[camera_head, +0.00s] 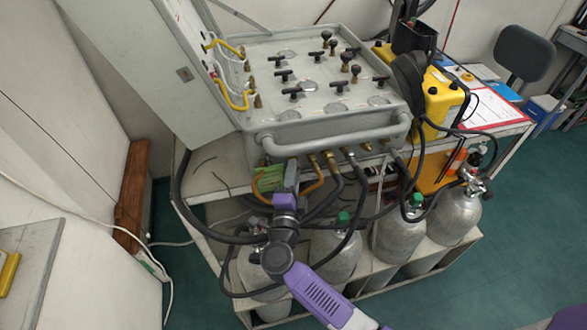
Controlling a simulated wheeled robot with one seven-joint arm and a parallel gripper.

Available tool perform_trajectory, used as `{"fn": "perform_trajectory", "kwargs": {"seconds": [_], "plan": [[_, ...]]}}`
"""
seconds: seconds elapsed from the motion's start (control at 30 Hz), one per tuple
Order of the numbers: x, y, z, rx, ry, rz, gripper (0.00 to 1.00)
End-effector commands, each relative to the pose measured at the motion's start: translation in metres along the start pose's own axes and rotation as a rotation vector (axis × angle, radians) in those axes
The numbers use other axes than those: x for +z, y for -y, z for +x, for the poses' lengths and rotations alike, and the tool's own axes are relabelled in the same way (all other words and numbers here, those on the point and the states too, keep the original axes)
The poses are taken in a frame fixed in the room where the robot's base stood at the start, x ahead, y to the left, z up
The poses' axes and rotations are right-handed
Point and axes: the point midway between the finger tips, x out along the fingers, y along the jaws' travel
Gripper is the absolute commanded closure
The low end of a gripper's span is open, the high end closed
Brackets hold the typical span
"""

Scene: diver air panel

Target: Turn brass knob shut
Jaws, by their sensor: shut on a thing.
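The grey air panel (310,85) stands on a cart. A row of brass fittings (329,160) with hoses runs along its front underside, below the grey front rail (330,135). My gripper (291,168) is at the left end of this row, just below the rail. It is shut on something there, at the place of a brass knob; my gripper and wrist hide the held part. A green tag (268,179) hangs just left of my gripper. Several black T-handles and brass-stemmed knobs (331,42) stand on the panel top, away from my gripper.
Several grey cylinders (400,235) stand on the cart's lower shelf, with black hoses looping close around my arm. A yellow case (440,95) stands right of the panel. The open panel lid (150,65) rises at left. Green floor (500,270) is clear at right.

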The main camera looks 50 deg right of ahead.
Motion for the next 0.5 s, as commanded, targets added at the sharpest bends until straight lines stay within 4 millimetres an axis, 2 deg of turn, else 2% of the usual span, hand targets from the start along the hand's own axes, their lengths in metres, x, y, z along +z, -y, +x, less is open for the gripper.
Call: {"fn": "perform_trajectory", "kwargs": {"seconds": [0.5], "plan": [[-0.0007,-0.0006,-0.0004,0.038,0.001,0.087,1.00]]}}
